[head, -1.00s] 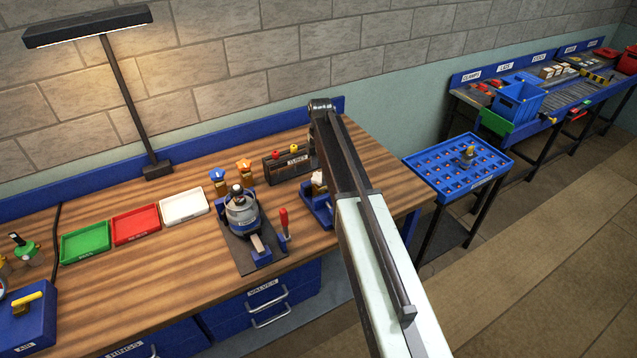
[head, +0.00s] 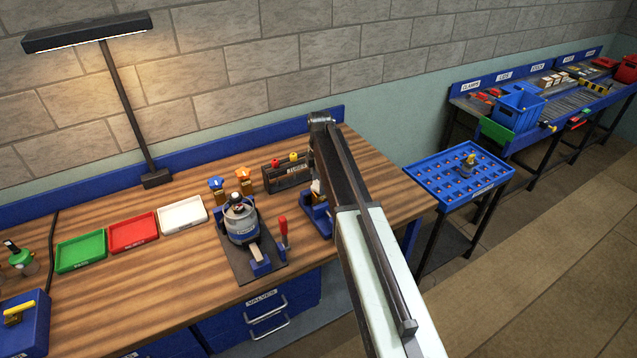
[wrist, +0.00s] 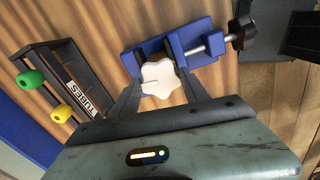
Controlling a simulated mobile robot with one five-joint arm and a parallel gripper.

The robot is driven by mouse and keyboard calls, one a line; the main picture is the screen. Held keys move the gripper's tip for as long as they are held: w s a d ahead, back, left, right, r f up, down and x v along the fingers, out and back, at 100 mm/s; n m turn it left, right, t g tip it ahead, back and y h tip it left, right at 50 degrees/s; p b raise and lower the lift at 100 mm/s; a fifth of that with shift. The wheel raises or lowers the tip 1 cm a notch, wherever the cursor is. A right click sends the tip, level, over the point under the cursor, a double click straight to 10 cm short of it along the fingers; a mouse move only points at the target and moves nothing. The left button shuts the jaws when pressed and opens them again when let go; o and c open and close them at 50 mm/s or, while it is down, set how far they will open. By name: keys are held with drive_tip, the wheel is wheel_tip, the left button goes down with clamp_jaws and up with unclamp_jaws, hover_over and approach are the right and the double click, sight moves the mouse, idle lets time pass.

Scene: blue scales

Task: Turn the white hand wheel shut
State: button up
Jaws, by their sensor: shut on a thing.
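The white hand wheel (wrist: 162,79) is lobed and sits in front of a blue vise-like mount (wrist: 205,38) in the wrist view. My gripper (wrist: 158,84) has one finger on each side of the wheel and is shut on it. In the head view my arm hides most of the wheel and the gripper. Part of the blue mount (head: 318,222) shows just left of my arm on the wooden bench.
A dark TUBES rack (wrist: 75,95) with yellow and green caps stands close to my gripper. A clamped grey pot (head: 240,222) and a red-handled lever (head: 283,230) stand left of my arm. A blue perforated table (head: 425,178) stands to the right.

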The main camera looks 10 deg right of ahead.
drive_tip(key=m, duration=0.3)
drive_tip(key=shift+s+m, duration=0.1)
drive_tip(key=shift+m, duration=0.3)
drive_tip(key=m, duration=0.4)
drive_tip(key=shift+m, duration=0.3)
drive_tip(key=m, duration=0.4)
drive_tip(key=shift+m, duration=0.3)
drive_tip(key=m, duration=1.2)
drive_tip(key=shift+m, duration=0.3)
drive_tip(key=m, duration=0.4)
drive_tip(key=shift+m, duration=2.2)
